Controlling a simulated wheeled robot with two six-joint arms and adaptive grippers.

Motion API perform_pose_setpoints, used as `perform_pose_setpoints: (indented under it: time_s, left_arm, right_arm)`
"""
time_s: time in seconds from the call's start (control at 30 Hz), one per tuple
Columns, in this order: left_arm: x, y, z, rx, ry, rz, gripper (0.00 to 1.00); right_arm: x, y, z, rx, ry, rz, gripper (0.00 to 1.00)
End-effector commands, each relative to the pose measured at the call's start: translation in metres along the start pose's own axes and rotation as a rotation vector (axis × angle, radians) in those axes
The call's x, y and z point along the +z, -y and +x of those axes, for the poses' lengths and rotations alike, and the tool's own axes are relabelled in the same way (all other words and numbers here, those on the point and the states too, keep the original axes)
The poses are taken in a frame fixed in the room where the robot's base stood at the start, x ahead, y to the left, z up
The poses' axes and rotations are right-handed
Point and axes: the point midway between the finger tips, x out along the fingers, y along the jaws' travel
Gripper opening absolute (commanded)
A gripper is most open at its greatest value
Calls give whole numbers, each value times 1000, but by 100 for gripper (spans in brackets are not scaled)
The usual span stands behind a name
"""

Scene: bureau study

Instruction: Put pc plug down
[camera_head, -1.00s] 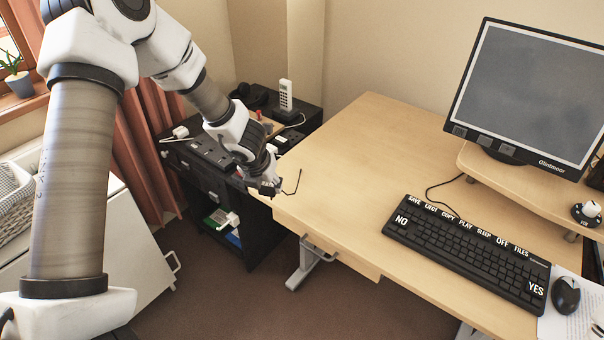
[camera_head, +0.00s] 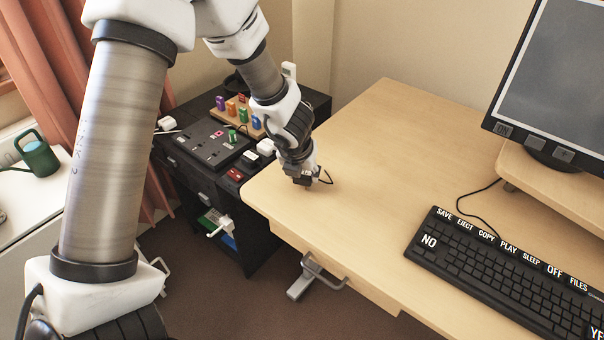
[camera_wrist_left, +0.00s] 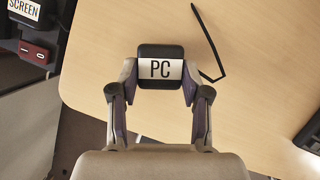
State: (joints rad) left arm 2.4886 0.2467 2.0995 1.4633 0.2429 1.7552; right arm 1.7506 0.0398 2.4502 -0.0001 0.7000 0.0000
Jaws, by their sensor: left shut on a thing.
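The PC plug (camera_wrist_left: 160,68) is a dark block with a white label reading "PC" in the left wrist view. My left gripper (camera_wrist_left: 157,84) is shut on it, one finger on each side. In the head view my left gripper (camera_head: 305,179) is over the left end of the wooden desk (camera_head: 400,130), low near its surface. The plug is mostly hidden there by the gripper; its black cord (camera_head: 326,177) shows just to the right. I cannot tell whether the plug touches the desk. My right gripper is not in view.
A black cabinet left of the desk carries a socket panel (camera_head: 205,144), coloured pegs on a wooden board (camera_head: 243,113) and white plugs. The keyboard (camera_head: 500,262) and monitor (camera_head: 560,80) stand to the right. The desk's middle is clear.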

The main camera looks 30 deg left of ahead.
Motion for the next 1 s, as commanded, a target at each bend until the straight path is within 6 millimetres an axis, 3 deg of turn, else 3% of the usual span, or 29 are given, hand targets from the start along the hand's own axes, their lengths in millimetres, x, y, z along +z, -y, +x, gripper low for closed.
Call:
perform_pose_setpoints:
  time_s: [0.2, 0.23, 0.3, 0.67, 0.77, 1.0]
  left_arm:
    - [-2, 0, 5, 0, 1, 0, 11]
    - [-1, 0, 4, 0, 1, 0, 54]
    - [-1, 0, 4, 0, 0, 0, 72]
    - [2, 0, -2, 0, 1, 1, 72]
    - [3, 0, -18, -1, 3, 1, 72]
    - [4, 0, -83, 0, 3, 1, 72]
  right_arm:
    - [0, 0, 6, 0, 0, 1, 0]
    - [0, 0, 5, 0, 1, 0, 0]
    - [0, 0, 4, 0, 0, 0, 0]
    - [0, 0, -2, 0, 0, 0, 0]
    - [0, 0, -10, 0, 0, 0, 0]
    - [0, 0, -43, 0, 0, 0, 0]
